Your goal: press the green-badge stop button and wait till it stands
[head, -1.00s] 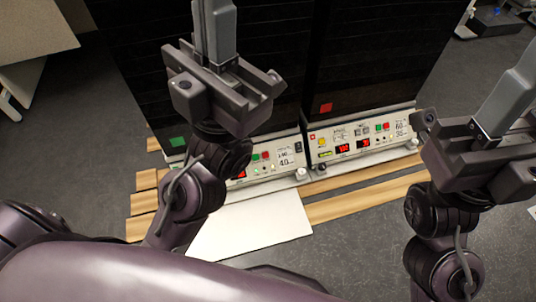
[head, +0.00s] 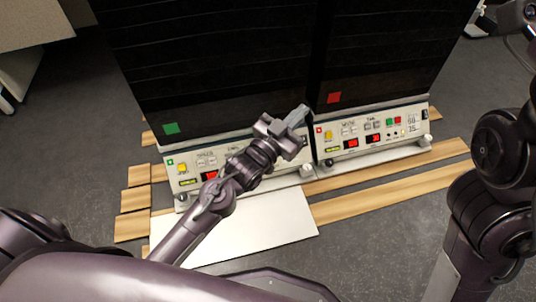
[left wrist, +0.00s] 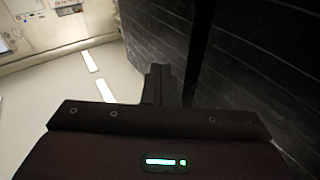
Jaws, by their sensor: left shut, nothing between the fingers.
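The left shaker unit carries a green badge (head: 171,128) on its dark front. Its white control panel (head: 190,185) shows a yellow button (head: 182,168) and a lit red display (head: 210,175). My left forearm and gripper cover the right part of this panel, so its stop button is hidden. My left gripper (head: 297,116) is shut and empty, in front of the panel's right end. In the left wrist view its closed fingers (left wrist: 160,86) point along dark slatted fronts. I cannot tell whether it touches anything. My right gripper is not in view; only the arm shows at right.
The right shaker unit has a red badge (head: 334,98) and a similar panel (head: 342,158) with lit red displays. A white board (head: 235,230) lies in front of the left unit. Wooden slats (head: 390,183) lie on the grey floor. A pale table (head: 30,25) stands top left.

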